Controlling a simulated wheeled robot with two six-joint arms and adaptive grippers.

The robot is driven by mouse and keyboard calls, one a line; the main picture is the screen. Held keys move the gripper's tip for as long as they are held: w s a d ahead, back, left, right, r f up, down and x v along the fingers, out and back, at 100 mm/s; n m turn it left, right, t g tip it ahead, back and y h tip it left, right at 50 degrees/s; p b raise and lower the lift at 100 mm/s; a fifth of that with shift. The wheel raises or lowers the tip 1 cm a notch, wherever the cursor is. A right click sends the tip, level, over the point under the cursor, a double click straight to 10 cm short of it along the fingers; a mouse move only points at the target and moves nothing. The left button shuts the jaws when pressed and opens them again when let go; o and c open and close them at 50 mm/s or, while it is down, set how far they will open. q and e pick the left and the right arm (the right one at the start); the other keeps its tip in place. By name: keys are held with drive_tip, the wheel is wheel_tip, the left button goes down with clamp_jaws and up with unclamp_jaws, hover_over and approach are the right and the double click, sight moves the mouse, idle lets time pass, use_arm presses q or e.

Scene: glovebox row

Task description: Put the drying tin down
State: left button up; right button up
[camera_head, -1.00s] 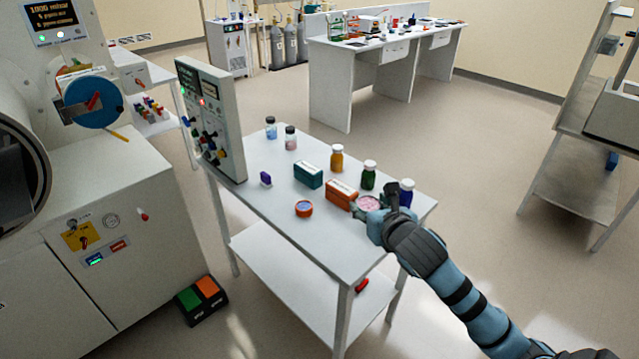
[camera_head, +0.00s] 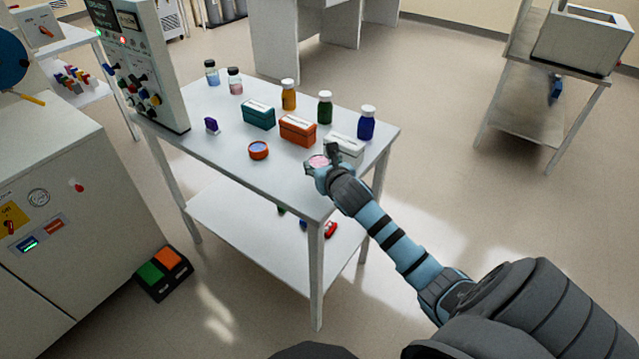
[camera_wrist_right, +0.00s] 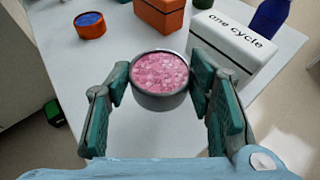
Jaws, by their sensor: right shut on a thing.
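The drying tin is a round grey metal tin (camera_wrist_right: 160,101) filled with pink granules, upright. It also shows in the head view (camera_head: 317,161) near the table's front right part. My right gripper (camera_wrist_right: 160,85) is shut on it, with one finger pad on each side. In the head view my right gripper (camera_head: 322,170) comes in from the lower right. I cannot tell whether the tin touches the white table (camera_head: 225,150) or is just above it. My left gripper is not in view.
A white box marked "one cycle" (camera_wrist_right: 233,47) stands close behind the tin on the right. An orange tin with blue contents (camera_head: 258,150), an orange box (camera_head: 297,131) and a teal box (camera_head: 258,114) stand to the left. Several bottles line the back, including a blue one (camera_head: 366,124).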

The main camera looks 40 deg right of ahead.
drive_tip(key=shift+s+f, duration=0.2)
drive_tip(key=shift+f, duration=0.45)
drive_tip(key=f, duration=0.1)
drive_tip(key=f+b, duration=0.1)
drive_tip(key=f, duration=0.1)
drive_tip(key=shift+s, duration=0.35)
drive_tip(key=shift+f, duration=0.25)
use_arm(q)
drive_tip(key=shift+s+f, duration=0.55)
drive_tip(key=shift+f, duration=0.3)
use_arm(e)
drive_tip(key=shift+w, duration=0.2)
drive_tip(key=shift+f, duration=0.1)
drive_tip(key=o, duration=1.2)
drive_tip(key=shift+s, duration=0.1)
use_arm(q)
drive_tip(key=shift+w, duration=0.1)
